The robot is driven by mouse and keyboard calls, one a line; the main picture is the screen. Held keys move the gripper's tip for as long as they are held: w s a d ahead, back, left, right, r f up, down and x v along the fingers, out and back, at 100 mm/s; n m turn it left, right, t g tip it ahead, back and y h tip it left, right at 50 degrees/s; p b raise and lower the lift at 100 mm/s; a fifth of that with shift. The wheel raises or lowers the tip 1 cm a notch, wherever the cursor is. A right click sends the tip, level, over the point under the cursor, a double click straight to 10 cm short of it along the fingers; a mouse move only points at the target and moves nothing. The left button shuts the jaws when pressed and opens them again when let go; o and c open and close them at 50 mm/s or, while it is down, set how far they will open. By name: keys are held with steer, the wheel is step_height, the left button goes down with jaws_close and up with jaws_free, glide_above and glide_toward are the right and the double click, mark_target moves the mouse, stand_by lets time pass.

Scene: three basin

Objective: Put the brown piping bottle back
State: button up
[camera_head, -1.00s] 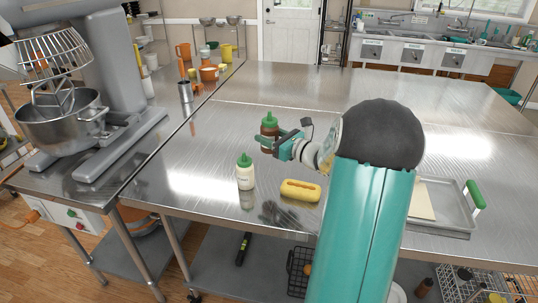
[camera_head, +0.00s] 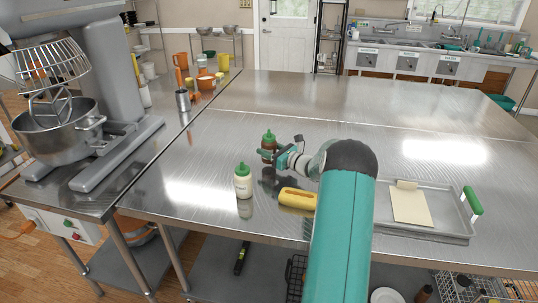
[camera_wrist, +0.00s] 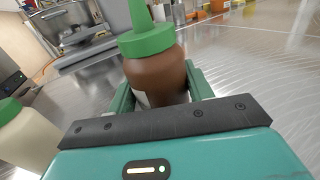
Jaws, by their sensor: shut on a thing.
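The brown piping bottle (camera_head: 268,146) has a green cap and stands upright at the middle of the steel table in the head view. My gripper (camera_head: 273,155) is shut around its body. In the wrist view the brown bottle (camera_wrist: 157,75) sits between my two green fingers (camera_wrist: 160,95), its cap toward the top; its lower part is hidden by my gripper. I cannot tell whether its base touches the table.
A cream bottle with a green cap (camera_head: 243,181) stands close by at the front left; it also shows in the wrist view (camera_wrist: 25,140). A yellow object (camera_head: 297,198) lies beside my arm. A tray (camera_head: 385,222) is at right. A mixer (camera_head: 95,75) stands left. The table's back is clear.

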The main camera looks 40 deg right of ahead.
steer(key=shift+f, duration=1.05)
steer(key=shift+f, duration=0.15)
steer(key=o, duration=1)
steer(key=shift+o, duration=0.2)
steer(key=shift+s, duration=0.15)
steer(key=s, duration=0.2)
steer(key=s+d, duration=0.1)
steer(key=s, duration=0.4)
steer(key=shift+d, duration=0.15)
